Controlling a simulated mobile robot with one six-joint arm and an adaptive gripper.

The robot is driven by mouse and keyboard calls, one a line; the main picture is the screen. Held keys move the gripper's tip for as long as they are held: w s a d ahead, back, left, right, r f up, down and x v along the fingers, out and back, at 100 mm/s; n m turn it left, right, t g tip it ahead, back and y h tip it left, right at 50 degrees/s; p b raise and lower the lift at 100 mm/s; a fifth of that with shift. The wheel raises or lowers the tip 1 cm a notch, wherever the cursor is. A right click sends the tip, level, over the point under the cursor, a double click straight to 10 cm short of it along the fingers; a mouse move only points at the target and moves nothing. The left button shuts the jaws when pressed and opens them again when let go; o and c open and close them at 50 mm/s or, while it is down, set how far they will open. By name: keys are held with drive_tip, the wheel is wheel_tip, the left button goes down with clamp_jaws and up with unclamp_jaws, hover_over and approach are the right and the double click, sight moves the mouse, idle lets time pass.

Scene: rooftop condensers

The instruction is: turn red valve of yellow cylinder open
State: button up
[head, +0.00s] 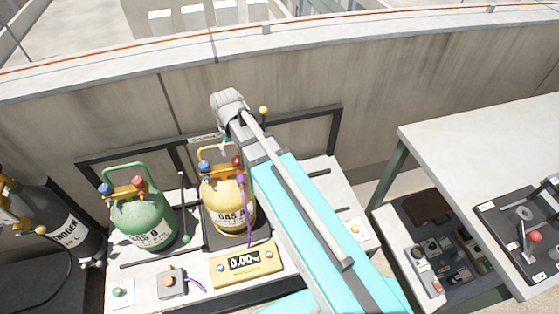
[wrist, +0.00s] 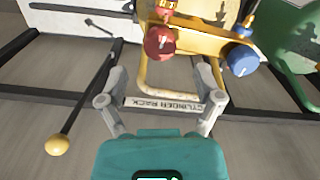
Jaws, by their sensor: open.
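The yellow cylinder (head: 228,205), marked GAS A, stands on a dark scale on the white bench. Its red valve (head: 237,161) is at the top right of it, close beside my arm. Its blue valve (head: 204,166) is at the top left. In the wrist view the red valve (wrist: 160,42) lies just ahead of my gripper (wrist: 161,78), roughly between the lines of the two fingers. The fingers are spread apart and nothing is held. The blue valve (wrist: 242,60) is right of the right finger. I cannot tell whether the red valve is touched.
A green cylinder (head: 143,220) stands left of the yellow one, and a dark nitrogen cylinder (head: 60,225) further left. A yellow display box (head: 247,263) sits in front. A black rack frame (head: 295,117) runs behind. A yellow-knobbed rod (wrist: 57,145) is left in the wrist view.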

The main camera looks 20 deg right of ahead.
sight(236, 159)
drive_tip(key=shift+r+p, duration=4.25)
drive_tip(key=shift+r, duration=0.3)
drive_tip(key=s+d+f+m+b, duration=0.2)
drive_tip(key=s+d+f+b, duration=0.6)
drive_tip(key=d+f+b, duration=0.3)
drive_tip(key=shift+s+d+f+b, duration=0.3)
drive_tip(key=shift+s+d+f, duration=0.1)
drive_tip(key=shift+d, duration=0.3)
drive_tip(key=shift+r, duration=0.1)
drive_tip(key=shift+c, duration=0.3)
